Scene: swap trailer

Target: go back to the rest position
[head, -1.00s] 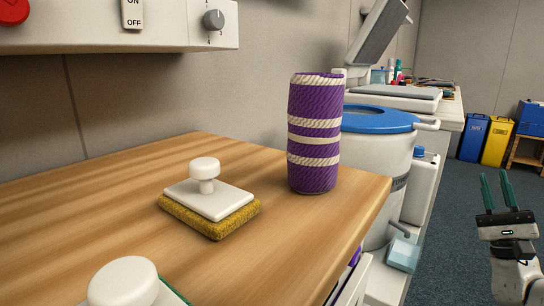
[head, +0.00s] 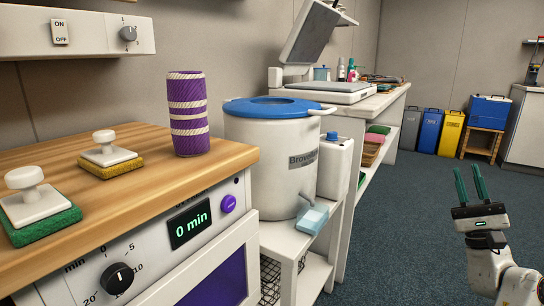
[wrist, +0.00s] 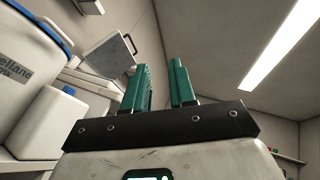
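My gripper (head: 470,184) is raised at the right of the head view, with its two green fingers pointing up. The fingers are apart with nothing between them. In the wrist view the gripper (wrist: 159,84) also shows a clear gap between the fingers, with the wall and ceiling behind. It is apart from the counter and touches nothing.
A wooden counter (head: 155,188) at left bears a purple-and-white cylinder (head: 187,115), a yellow-padded block (head: 110,155) and a green-padded block (head: 40,207). A white bucket with blue lid (head: 268,150) stands beside it. Bins (head: 430,131) stand far back. The blue floor (head: 410,215) is largely clear.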

